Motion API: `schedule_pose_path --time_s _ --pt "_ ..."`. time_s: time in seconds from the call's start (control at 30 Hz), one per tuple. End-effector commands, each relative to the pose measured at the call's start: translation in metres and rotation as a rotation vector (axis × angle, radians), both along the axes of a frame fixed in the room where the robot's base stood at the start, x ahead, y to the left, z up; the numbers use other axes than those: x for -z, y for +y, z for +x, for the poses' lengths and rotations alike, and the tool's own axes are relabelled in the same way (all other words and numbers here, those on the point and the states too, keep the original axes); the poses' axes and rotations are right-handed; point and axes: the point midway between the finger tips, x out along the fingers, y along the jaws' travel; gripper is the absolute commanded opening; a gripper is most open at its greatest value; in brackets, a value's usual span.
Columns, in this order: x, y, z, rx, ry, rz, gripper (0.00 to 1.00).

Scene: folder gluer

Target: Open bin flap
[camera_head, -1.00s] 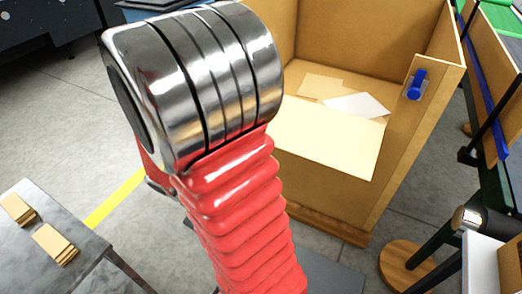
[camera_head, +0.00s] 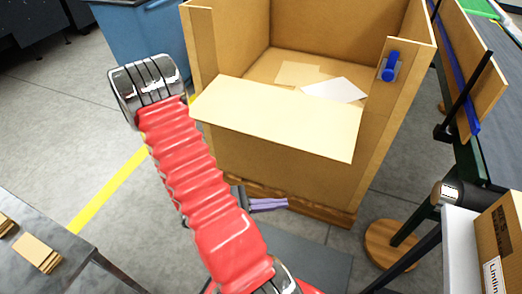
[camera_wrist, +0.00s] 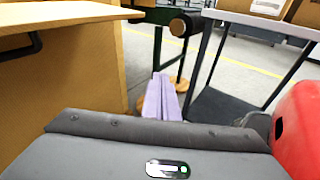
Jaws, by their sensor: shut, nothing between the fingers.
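The bin is a large open-topped cardboard box (camera_head: 270,165) on a wooden pallet. Its pale front flap (camera_head: 280,117) leans outward from the front opening, its free edge toward me. In the wrist view the bin's wall (camera_wrist: 75,85) fills the left, with the flap's edge (camera_wrist: 65,14) above. A blue latch (camera_head: 390,67) sits on the right front post. My gripper (camera_head: 286,204) has purple fingers, shut and empty, low in front of the bin and below the flap. The fingers also show in the wrist view (camera_wrist: 161,90), pointing away and apart from the bin wall.
Loose sheets (camera_head: 333,89) lie inside the bin. A conveyor frame (camera_head: 470,150) and a round wooden stool-like disc (camera_head: 390,245) stand at right. A metal table (camera_head: 50,255) is at lower left, a blue container (camera_head: 145,35) behind. Grey floor is open at left.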

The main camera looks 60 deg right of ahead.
Motion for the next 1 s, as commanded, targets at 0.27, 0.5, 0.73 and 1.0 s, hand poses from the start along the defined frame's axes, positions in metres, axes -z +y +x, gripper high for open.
schedule_pose_path --time_s 0.27,0.5,0.73,1.0 --pt "0.027 -0.038 0.002 -0.223 0.183 0.005 0.00" --pt "0.059 -0.065 0.028 -0.488 0.277 -0.003 0.00" --pt "0.074 -0.078 0.083 -0.757 0.261 -0.068 0.00" --pt "0.060 -0.082 0.141 -0.967 0.181 -0.198 0.00"
